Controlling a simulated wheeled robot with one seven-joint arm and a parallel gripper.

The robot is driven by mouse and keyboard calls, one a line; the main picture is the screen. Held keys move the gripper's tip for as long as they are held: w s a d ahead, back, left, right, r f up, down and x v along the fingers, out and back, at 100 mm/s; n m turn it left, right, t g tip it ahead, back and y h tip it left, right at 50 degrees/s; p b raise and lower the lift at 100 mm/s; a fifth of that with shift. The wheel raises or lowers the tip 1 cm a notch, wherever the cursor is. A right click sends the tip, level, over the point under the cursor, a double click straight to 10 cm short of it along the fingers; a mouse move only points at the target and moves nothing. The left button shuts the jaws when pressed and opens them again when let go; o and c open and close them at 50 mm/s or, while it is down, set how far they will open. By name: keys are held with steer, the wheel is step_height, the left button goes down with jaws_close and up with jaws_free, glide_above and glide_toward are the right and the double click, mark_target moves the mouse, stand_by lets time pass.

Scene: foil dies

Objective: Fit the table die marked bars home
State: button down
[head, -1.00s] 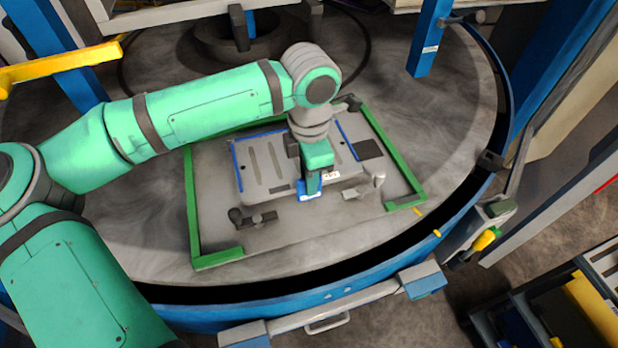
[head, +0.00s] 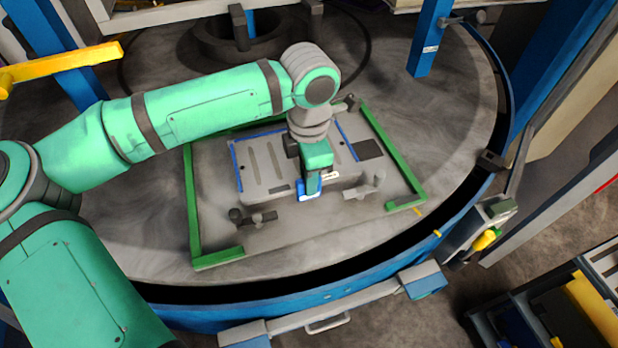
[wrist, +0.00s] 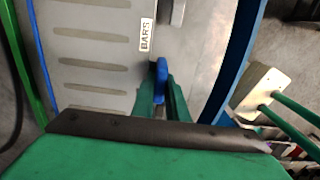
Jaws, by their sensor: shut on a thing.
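The die (head: 263,165) is a grey slotted plate lying flat inside the green frame on the round table, between two blue strips. In the wrist view the die (wrist: 97,47) shows several long slots and a white label (wrist: 146,34) reading BARS. My gripper (head: 311,187) is at the die's front edge, pointing down. In the wrist view my green fingers (wrist: 161,92) are closed around a blue piece (wrist: 161,72) at the die's edge, seemingly its handle. My gripper and wrist hide part of the die's middle. Whether its far edge touches anything is hidden.
The green frame (head: 194,215) surrounds the die. A blue strip (head: 236,155) runs along the left side. Bare table surface lies outside the frame.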

mark_target(309, 198)
steer(key=shift+w+f, duration=0.1)
steer(key=shift+f, duration=1.1)
stand_by(0.4)
steer(key=shift+f, duration=0.4)
steer(key=c, duration=1.7)
jaws_free()
steer(key=shift+o, duration=0.2)
step_height(309, 198, up, 11)
steer(key=shift+f, duration=0.1)
